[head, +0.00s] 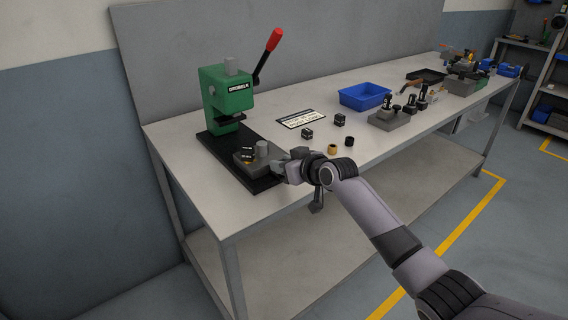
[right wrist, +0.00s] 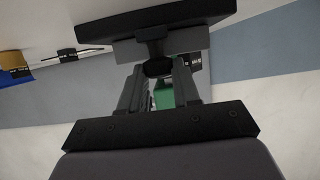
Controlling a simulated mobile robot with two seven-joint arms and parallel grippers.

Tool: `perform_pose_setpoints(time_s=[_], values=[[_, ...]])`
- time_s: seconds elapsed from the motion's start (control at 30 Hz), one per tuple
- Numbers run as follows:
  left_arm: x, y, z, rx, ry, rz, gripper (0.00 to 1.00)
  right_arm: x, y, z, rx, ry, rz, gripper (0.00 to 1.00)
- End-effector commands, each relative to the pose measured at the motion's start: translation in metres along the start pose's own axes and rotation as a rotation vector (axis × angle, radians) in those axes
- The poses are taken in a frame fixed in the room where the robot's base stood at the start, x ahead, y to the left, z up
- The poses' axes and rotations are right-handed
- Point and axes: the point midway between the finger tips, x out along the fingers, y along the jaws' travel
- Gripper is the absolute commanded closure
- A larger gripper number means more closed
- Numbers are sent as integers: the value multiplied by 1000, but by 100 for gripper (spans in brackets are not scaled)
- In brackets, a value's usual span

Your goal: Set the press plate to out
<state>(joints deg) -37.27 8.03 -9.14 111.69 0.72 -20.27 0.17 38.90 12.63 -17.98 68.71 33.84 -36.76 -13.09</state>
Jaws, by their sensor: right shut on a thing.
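A green press (head: 228,95) with a red-tipped lever (head: 272,40) stands on a long black base (head: 212,143) at the near left end of the workbench. The grey press plate (head: 243,160) sits on the front part of that base, clear of the green press head. A grey cylinder (head: 262,149) and a small yellow-marked part are on the plate. My right gripper (head: 279,169) is at the plate's front side. In the right wrist view its fingers (right wrist: 158,72) are closed around a dark knob (right wrist: 157,66) next to the grey plate (right wrist: 124,50). My left gripper is out of view.
A label card (head: 301,119), small black blocks (head: 308,134) and a brass ring (head: 332,149) lie right of the press. A blue bin (head: 364,95) and a grey holder with black-topped tools (head: 390,118) stand further along. The bench's front edge is close to my right arm.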

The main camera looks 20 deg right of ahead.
Motion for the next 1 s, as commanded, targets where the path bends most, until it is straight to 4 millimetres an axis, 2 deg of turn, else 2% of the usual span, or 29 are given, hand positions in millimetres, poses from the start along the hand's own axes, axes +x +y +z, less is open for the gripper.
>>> perform_pose_setpoints(time_s=[0.43,0.47,0.5,0.53,0.83,1.0], values=[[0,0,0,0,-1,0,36,0,-1,6,1,-14,-3,100],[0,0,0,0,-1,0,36,0,-1,6,1,-13,-3,58],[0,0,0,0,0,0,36,0,0,6,1,-12,-2,45],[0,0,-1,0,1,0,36,0,0,5,1,-11,-2,42],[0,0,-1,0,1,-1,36,-1,0,2,0,-3,-1,42],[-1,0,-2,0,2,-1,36,-9,0,1,1,-2,-1,42]])
